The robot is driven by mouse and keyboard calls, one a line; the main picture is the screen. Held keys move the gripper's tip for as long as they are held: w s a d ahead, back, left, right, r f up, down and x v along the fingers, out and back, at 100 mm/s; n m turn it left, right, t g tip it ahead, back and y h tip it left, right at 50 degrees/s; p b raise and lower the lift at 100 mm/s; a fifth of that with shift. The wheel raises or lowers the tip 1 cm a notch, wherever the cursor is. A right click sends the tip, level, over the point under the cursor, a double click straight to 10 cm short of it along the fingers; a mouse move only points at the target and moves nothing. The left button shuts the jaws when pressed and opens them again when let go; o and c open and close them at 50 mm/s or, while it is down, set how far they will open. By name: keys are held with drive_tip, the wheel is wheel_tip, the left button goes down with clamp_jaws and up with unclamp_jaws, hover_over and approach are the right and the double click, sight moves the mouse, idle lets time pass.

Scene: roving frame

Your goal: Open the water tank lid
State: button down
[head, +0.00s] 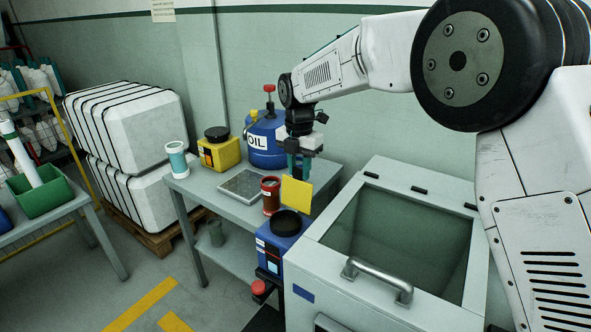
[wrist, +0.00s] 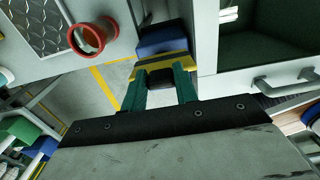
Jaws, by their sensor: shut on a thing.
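The water tank (head: 320,258) is a large grey box at the lower right of the head view. Its lid (head: 335,222) has a dark green see-through panel, a metal handle (head: 378,279) at the front and dark hinges at the back, and it looks closed. The handle (wrist: 290,82) also shows at the right of the wrist view. My gripper (head: 298,170) is left of the tank, apart from the handle. Its teal fingers (wrist: 160,85) are shut on a flat yellow plate (head: 297,195), with a dark block between the fingers in the wrist view.
A blue container (head: 270,245) with a black cap stands below the plate, beside the tank. The grey table (head: 225,205) holds a red cup (head: 270,197), a metal plate, a yellow canister and a blue oil drum (head: 264,142). The floor at lower left has free room.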

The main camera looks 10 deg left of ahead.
drive_tip(key=shift+w+d, duration=0.1)
drive_tip(key=shift+w, duration=0.15)
drive_tip(key=c, duration=1.1)
unclamp_jaws()
wheel_tip(320, 180, up, 8)
drive_tip(key=shift+s+f, duration=0.1)
